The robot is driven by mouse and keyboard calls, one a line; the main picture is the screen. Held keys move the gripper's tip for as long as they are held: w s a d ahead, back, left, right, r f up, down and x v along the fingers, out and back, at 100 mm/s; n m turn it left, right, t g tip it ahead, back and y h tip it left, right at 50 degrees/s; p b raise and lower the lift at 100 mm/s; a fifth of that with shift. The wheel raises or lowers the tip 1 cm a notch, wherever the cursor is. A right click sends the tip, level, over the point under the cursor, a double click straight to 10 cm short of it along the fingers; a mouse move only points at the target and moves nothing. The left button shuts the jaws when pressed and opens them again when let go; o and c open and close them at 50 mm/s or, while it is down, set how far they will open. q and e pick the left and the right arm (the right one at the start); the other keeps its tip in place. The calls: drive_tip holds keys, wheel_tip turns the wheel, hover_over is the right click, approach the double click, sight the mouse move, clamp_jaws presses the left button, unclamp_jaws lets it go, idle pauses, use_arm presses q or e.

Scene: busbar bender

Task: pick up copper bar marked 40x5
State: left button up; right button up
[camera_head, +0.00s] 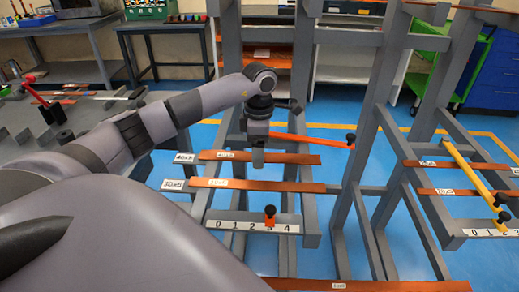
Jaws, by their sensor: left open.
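The copper bar beside the 40x5 label (185,158) is a flat orange-brown strip (296,159) lying across the upper supports of the grey rack. My left gripper (258,159) points down at the middle of this bar, with its jaws open. The fingertips overlap the bar in the picture, and I cannot tell whether they touch it or straddle it. A second copper bar (275,186) lies just below and nearer, beside a 30x5 label (173,185). My right gripper is not in view.
The grey rack (226,75) has uprights close to the gripper. A red-orange arm (315,141) with a black knob extends behind the bar. A numbered scale (240,226) with an orange stop is below. A second rack (440,195) with bars stands right. Blue floor shows between.

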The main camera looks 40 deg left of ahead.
use_arm(q)
drive_tip(key=shift+r, duration=0.1)
clamp_jaws()
wheel_tip(320, 180, up, 20)
drive_tip(key=p, duration=0.3)
idle(0.4)
